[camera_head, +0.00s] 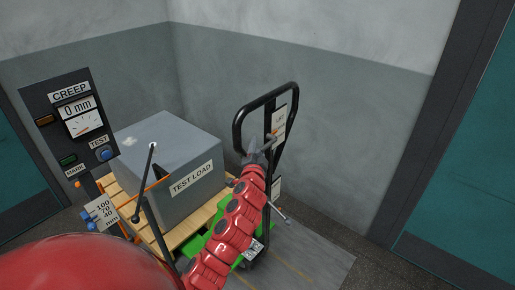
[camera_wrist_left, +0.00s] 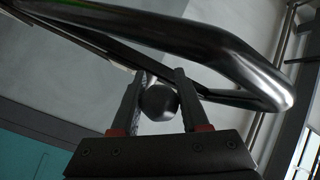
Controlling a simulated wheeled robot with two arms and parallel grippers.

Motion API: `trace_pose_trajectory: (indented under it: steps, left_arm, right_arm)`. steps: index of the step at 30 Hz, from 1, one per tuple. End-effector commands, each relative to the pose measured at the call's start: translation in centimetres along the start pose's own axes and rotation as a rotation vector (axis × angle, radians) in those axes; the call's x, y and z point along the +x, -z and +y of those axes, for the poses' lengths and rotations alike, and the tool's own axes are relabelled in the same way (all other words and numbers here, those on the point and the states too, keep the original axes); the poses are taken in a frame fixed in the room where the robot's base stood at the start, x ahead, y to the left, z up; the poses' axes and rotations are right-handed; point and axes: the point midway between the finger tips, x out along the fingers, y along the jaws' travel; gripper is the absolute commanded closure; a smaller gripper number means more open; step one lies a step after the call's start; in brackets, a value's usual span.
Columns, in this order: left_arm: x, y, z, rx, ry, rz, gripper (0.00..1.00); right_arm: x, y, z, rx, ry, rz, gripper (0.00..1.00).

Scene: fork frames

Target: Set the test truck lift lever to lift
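The test truck's black loop handle (camera_head: 267,97) stands upright right of centre, with a white label plate (camera_head: 279,119) inside it. The lift lever (camera_head: 271,137) sits low in the loop; its exact setting is too small to read. My left gripper (camera_head: 262,150) is at the lever, its arm coming up from below. In the left wrist view, a round dark lever knob (camera_wrist_left: 158,103) sits between the fingertips (camera_wrist_left: 160,90) and fills the gap, so the gripper looks shut on it. The loop handle also crosses that view above the fingers (camera_wrist_left: 190,40). My right gripper is not in view.
A grey test load box (camera_head: 170,150) stands on a wooden pallet (camera_head: 203,216) left of the handle. A creep gauge panel (camera_head: 72,118) on a post is at the far left. A wall lies behind, and a teal door (camera_head: 470,200) is at right.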

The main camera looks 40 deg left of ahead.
Motion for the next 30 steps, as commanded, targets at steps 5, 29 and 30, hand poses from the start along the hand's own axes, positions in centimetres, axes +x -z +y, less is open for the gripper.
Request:
trace_pose_trajectory:
  steps: [5,29,30]
  left_arm:
    - [-0.01,0.0,0.02,0.0,-0.001,0.0,0.93]
    - [-0.01,-0.03,0.05,0.0,-0.001,-0.001,1.0]
    - [-0.01,-0.02,0.05,0.0,-0.001,-0.001,1.0]
  right_arm:
    - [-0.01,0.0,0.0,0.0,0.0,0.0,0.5]
    - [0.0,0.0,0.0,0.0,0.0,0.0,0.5]
    - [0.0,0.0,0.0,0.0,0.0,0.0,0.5]
